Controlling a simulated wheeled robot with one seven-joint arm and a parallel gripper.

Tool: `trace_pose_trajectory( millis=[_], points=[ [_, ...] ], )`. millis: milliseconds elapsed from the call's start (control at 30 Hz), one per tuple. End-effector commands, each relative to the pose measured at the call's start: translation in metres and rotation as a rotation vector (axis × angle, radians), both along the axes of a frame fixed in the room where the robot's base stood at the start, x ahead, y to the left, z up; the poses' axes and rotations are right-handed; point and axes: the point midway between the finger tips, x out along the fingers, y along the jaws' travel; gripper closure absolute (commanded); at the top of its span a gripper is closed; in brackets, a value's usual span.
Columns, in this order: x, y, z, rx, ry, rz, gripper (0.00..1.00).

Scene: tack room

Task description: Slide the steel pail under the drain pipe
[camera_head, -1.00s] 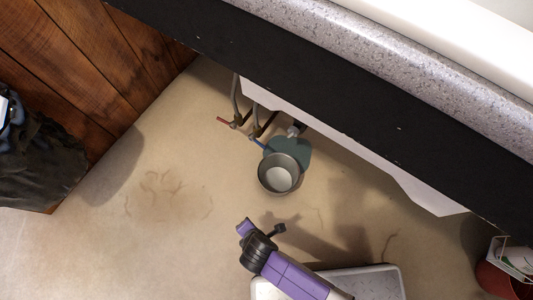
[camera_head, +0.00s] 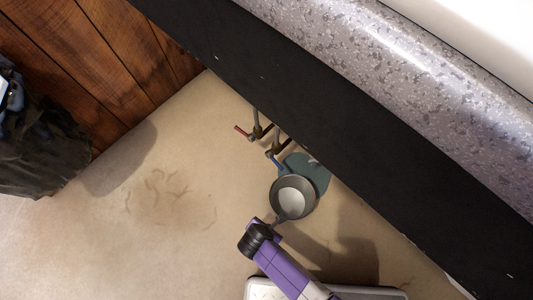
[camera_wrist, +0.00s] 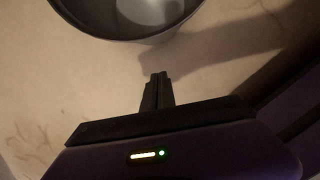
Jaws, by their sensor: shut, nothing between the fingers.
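The steel pail (camera_head: 293,197) stands upright on the floor beneath the edge of the counter, partly over a dark teal puddle-like patch (camera_head: 318,172). In the wrist view the pail (camera_wrist: 85,22) fills the top, its near rim just beyond my fingers. My gripper (camera_head: 277,222) is shut and empty, its fingertips low beside the pail's near side; whether they touch it I cannot tell. The shut fingers also show in the wrist view (camera_wrist: 158,80).
Two valves with red (camera_head: 243,132) and blue (camera_head: 276,160) handles stick out just behind the pail. The black counter front (camera_head: 330,140) overhangs on the right. A dark bag (camera_head: 38,140) lies at the left by the wood wall.

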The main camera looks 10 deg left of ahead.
Motion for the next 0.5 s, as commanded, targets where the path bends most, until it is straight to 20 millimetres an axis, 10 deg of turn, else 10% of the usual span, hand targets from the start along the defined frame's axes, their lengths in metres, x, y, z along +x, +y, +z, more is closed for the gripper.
trace_pose_trajectory(
  millis=[500],
  points=[
    [0.037, -0.022, -0.011, 0.002, 0.000, -0.001, 1.00]
  ],
)
